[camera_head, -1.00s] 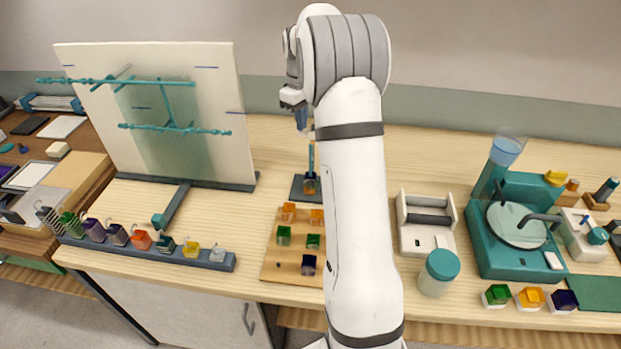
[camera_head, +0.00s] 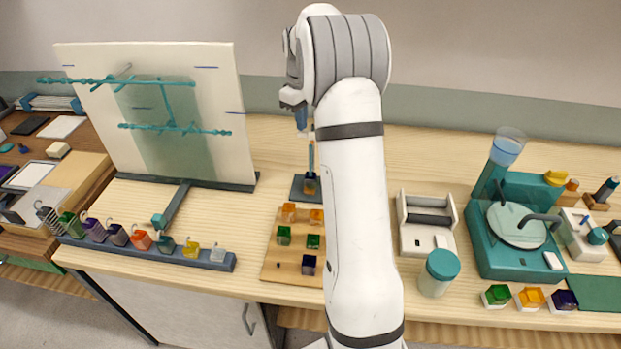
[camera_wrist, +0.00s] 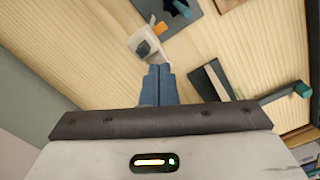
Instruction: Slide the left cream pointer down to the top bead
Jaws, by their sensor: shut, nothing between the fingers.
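My gripper (camera_head: 301,121) is shut and empty, pointing down above the bench; its blue fingers (camera_wrist: 160,86) also show in the wrist view. A small cream piece (camera_wrist: 143,45) with a dark square face lies just beyond the fingertips in the wrist view, with a thin orange part beside it. It may be a cream pointer, but I cannot tell whether the fingers touch it. I cannot make out the top bead.
A board with coloured cubes (camera_head: 270,262) lies in front of the dark plate. A large cream panel (camera_head: 215,110) with teal branches stands at left, a rack of hooked weights (camera_head: 222,264) before it. A teal machine (camera_head: 487,258) stands at right. My arm hides the bench middle.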

